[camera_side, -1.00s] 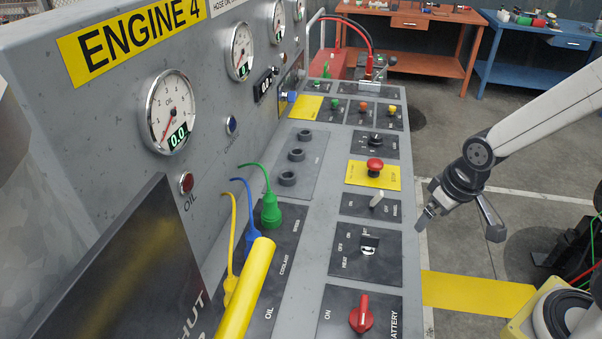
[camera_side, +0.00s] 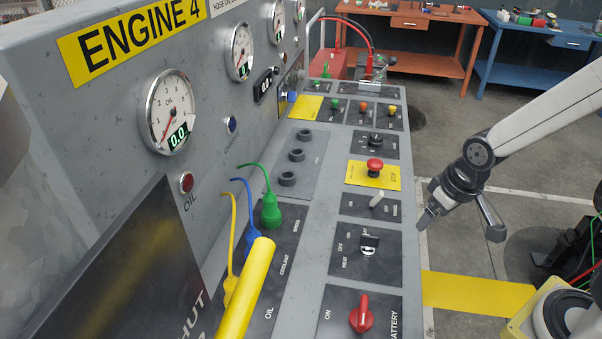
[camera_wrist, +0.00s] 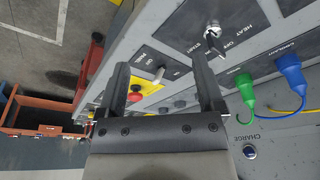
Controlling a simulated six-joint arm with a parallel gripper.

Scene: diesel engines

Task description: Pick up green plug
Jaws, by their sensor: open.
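The green plug (camera_side: 271,211) stands upright on the black plate of the panel in the side view, with a thin green cable rising from its top to the left. In the wrist view the green plug (camera_wrist: 245,92) is right of the gripper's fingers. My gripper (camera_side: 458,226) is open and empty, off the right edge of the panel in the side view, well apart from the plug. In the wrist view its two fingers (camera_wrist: 160,88) frame part of the panel with the red button.
A blue plug (camera_side: 248,243) and a yellow plug (camera_side: 231,288) stand near the green one. A thick yellow bar (camera_side: 248,290) is in front of them. The panel also bears a red emergency button (camera_side: 375,167), a red battery switch (camera_side: 361,314) and empty round sockets (camera_side: 296,155).

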